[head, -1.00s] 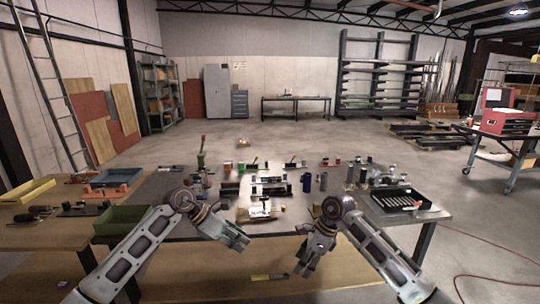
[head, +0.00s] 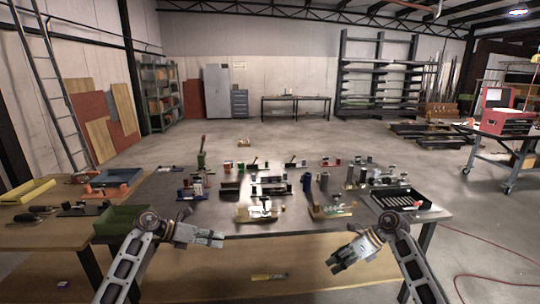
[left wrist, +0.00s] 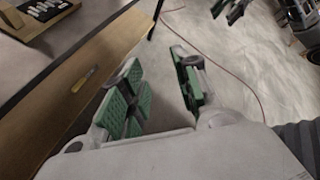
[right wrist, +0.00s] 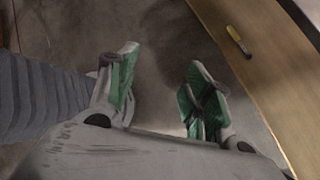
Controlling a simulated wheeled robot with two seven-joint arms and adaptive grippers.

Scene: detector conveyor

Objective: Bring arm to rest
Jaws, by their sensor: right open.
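My left gripper (head: 210,238) is in front of the grey workbench's front edge, left of the middle. Its green-padded fingers are apart and empty in the left wrist view (left wrist: 160,75). My right gripper (head: 343,257) is also in front of the bench, right of the middle and lower in the picture. Its green-padded fingers stand open with nothing between them in the right wrist view (right wrist: 160,75). Part of my other gripper shows at the top of the left wrist view. Both arms are bent, with the hands turned toward each other and well apart.
The workbench (head: 445,214) carries several small fixtures and a black slotted tray (head: 377,197). A green bin (head: 120,222) stands near the left arm, on the wooden table's side. A yellow-handled tool (head: 268,277) lies on the low wooden surface below. The space between the hands is clear.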

